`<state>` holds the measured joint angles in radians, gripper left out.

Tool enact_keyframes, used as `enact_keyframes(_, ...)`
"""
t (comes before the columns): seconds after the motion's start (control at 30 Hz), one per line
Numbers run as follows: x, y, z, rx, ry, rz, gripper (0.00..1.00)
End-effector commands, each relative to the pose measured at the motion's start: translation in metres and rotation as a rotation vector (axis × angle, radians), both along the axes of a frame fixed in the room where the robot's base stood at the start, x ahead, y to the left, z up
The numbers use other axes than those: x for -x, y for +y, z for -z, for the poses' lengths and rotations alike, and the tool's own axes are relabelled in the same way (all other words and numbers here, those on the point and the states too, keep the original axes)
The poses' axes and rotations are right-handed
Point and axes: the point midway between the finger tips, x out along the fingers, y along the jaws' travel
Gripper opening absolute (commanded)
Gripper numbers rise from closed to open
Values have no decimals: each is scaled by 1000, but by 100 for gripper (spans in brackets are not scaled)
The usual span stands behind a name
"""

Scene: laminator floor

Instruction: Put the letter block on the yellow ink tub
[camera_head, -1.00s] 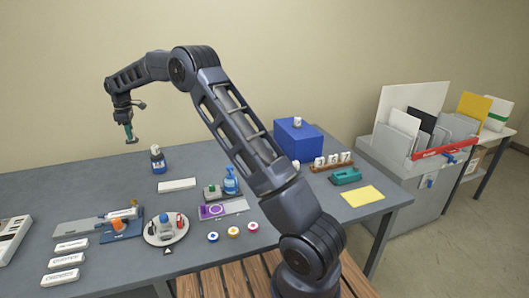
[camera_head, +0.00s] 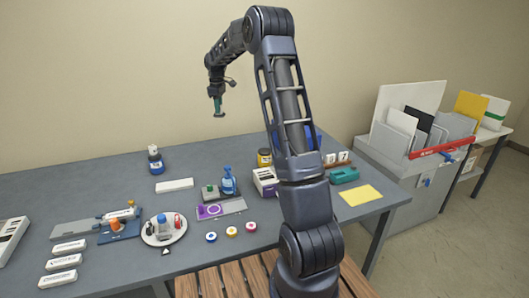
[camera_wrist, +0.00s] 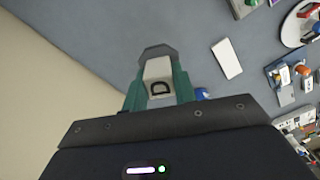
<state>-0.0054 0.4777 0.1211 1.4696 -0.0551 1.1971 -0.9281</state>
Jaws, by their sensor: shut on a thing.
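My gripper (camera_head: 218,107) is raised above the back of the table, pointing down. The wrist view shows its green fingers (camera_wrist: 158,88) shut on a white letter block (camera_wrist: 158,87) with a dark letter on it, apparently a D. A small dark and yellow tub (camera_head: 264,157), seemingly the yellow ink tub, stands right of and below my gripper in the picture, just left of my arm. My gripper is well apart from it. The tub's top is too small to make out, and I cannot pick it out in the wrist view.
A blue tub (camera_head: 155,164) with a white piece on top stands at the back left. A blue bottle (camera_head: 228,182), a white box (camera_head: 265,181) and small round pads, one yellow (camera_head: 231,231), stand nearer. My arm mostly hides a blue box (camera_head: 312,134). The back centre is fairly clear.

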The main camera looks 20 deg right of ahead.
Motion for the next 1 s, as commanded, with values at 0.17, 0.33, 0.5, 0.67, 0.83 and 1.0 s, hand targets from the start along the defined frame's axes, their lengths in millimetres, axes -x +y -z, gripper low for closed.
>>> enact_keyframes(0.17,21,-72,-8,1,-1,92,0)
enact_keyframes(0.33,46,-131,-14,2,-1,174,0)
enact_keyframes(0.5,69,-173,-17,3,-1,235,0)
enact_keyframes(0.67,81,-194,-18,5,-1,267,0)
enact_keyframes(0.83,85,-200,-7,4,2,277,0)
enact_keyframes(1.0,85,-200,26,4,4,276,0)
